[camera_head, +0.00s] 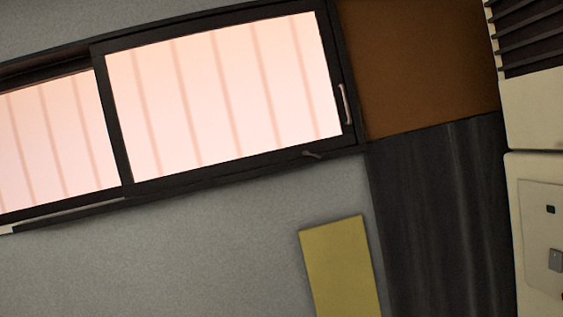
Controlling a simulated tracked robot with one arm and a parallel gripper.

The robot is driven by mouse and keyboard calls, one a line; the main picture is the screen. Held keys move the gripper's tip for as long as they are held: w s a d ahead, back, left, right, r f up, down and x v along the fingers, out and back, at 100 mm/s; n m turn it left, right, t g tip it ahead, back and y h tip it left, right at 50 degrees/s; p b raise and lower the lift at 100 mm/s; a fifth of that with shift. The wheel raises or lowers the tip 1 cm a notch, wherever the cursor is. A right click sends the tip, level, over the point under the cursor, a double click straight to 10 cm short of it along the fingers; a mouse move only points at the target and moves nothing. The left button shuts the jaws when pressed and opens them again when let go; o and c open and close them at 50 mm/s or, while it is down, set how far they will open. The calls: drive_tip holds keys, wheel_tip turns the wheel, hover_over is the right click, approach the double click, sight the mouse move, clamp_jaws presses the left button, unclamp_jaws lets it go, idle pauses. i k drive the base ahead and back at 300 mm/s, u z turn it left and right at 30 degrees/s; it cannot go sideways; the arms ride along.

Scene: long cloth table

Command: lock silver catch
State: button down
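A small grey metal lever (312,154) sits on the lower rail of a dark-framed window (120,140), near its right corner. It looks like the silver catch, but it is too small to tell whether it is locked. A slim pale pull handle (343,104) is on the right upright of the window's right sash. A grey latch-like piece (556,260) also shows on the cream unit at the right edge, partly cut off. My gripper is not in view.
The view is tilted. A yellow panel (342,270) is on the grey wall (200,255) below the window. A brown board (420,70) and a dark panel (440,220) lie right of the window. A cream unit (535,110) with dark slats stands at far right.

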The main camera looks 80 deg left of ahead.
sight(304, 152)
drive_tip(key=u, duration=0.45)
drive_tip(key=i, duration=0.85)
drive_tip(key=u, duration=0.6)
drive_tip(key=k, duration=0.9)
drive_tip(key=u, duration=0.2)
drive_tip(key=i, duration=0.95)
drive_tip(key=z, duration=0.1)
